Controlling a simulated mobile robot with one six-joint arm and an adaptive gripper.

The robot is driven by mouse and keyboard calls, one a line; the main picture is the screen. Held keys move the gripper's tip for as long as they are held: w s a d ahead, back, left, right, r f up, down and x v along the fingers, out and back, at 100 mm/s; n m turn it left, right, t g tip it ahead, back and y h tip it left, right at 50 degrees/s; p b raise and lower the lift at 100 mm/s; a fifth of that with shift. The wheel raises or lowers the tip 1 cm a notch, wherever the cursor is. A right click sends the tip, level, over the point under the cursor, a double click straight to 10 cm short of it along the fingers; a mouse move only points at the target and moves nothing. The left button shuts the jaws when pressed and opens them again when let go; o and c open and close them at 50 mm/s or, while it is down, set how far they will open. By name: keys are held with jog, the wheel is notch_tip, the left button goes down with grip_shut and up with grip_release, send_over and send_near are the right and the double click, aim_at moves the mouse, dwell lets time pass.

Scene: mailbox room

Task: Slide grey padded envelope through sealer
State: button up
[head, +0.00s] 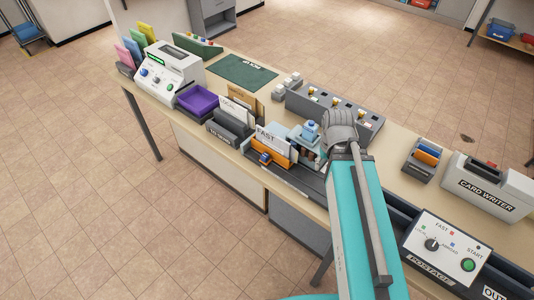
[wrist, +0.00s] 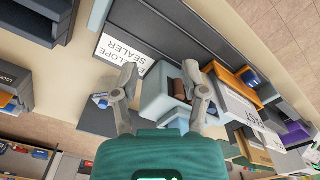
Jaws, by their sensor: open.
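The envelope sealer (head: 308,146) is a pale blue-grey machine on the bench in the head view, partly hidden by my arm. In the wrist view its pale body (wrist: 156,90) and brown rollers (wrist: 176,88) show close to my gripper, beside a white label reading "ENVELOPE SEALER" (wrist: 122,50). A dark grey track (wrist: 190,40) runs past it. My gripper (wrist: 160,74) is open, its two fingers spread either side of the pale body; contact cannot be told. I cannot make out a grey padded envelope in either view.
An orange tray marked FAST (head: 277,150) holding white mail stands left of the sealer. A purple tray (head: 198,100) lies farther left. A grey rack (head: 335,110) stands behind, and the postage box (head: 446,250) at right. Floor in front of the bench is clear.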

jog(key=shift+o, duration=1.2)
jog(key=r+n+p, duration=0.1)
jog(key=n+p, duration=0.1)
jog(key=n, duration=2.7)
send_over(265, 155)
jog(key=shift+r+b, duration=0.2)
jog(key=shift+b, duration=0.1)
jog(key=shift+s+f, duration=0.1)
jog(key=shift+f, duration=0.1)
notch_tip(265, 155, down, 13)
jog(key=b, duration=1.3)
jog(key=shift+f+b, duration=0.2)
jog(key=shift+b, duration=0.2)
